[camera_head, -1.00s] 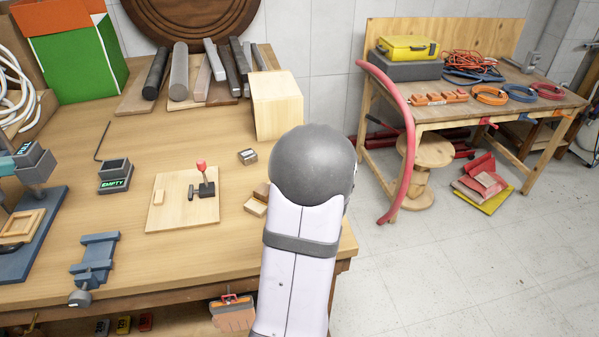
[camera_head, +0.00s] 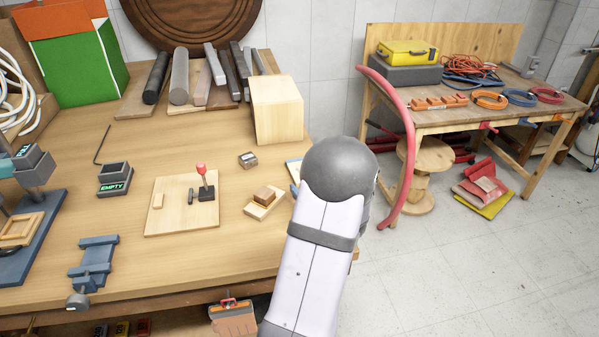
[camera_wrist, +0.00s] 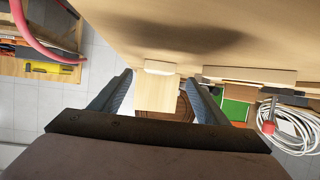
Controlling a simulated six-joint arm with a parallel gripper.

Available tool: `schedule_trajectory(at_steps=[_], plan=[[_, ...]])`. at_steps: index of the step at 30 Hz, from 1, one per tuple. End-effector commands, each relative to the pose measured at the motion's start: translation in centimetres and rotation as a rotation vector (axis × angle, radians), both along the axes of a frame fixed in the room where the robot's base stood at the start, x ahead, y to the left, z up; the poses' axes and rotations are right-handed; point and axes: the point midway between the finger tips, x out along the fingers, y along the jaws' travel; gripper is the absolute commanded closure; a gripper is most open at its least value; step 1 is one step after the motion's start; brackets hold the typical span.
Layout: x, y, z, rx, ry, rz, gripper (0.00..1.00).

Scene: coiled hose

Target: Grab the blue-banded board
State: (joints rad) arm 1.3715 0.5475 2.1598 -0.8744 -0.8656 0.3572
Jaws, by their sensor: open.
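A pale block (camera_wrist: 157,93) appears between the fingers, farther off. I cannot pick out the blue band in the wrist view.
A large wooden block (camera_head: 277,110) stands behind the board. A small wooden piece on a base (camera_head: 264,199) and a small grey-brown box (camera_head: 248,160) lie to its left. A board with a red-knobbed lever (camera_head: 182,218) is farther left. A red hose (camera_head: 408,130) hangs at the right.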

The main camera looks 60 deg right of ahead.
Motion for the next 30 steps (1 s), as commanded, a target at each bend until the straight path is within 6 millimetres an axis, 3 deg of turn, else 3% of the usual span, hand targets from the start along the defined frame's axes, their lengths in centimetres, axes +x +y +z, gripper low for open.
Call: schedule_trajectory(at_steps=[12,22,28,30], plan=[[3.1,-2.6,-1.5,0.001,0.001,0.001,0.31],[3.4,-2.9,-1.7,0.0,0.001,0.0,0.31],[3.4,-2.9,-1.7,0.0,0.0,0.0,0.77],[3.4,-2.9,-1.6,-0.001,0.0,0.0,0.77]])
